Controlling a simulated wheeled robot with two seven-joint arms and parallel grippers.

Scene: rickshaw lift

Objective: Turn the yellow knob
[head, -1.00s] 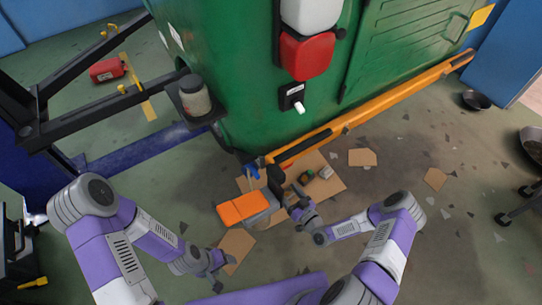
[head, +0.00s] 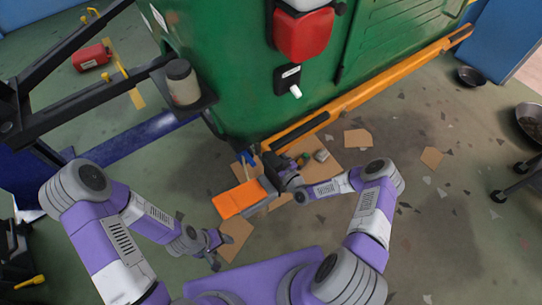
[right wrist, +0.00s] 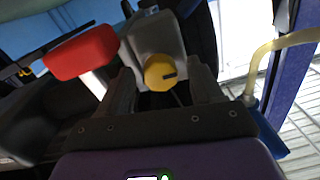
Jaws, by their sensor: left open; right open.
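The yellow knob (right wrist: 160,73) shows in the right wrist view, with a dark mark on its face, mounted on a grey housing (right wrist: 155,38). My right gripper (right wrist: 163,88) is open, with one finger to each side of the knob in the picture; I cannot tell whether either touches it. In the head view my right gripper (head: 277,170) is over the dark end of an orange-and-grey device (head: 238,199), and the knob is not visible there. My left gripper (head: 215,250) is open and empty, low over the floor near a cardboard piece.
A red part (right wrist: 80,52) sits left of the knob, and a blue part (right wrist: 266,125) with a pale hose is at right. The green vehicle body (head: 225,90) and its orange rail (head: 385,92) stand just beyond the device. Cardboard pieces (head: 357,138) lie on the floor.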

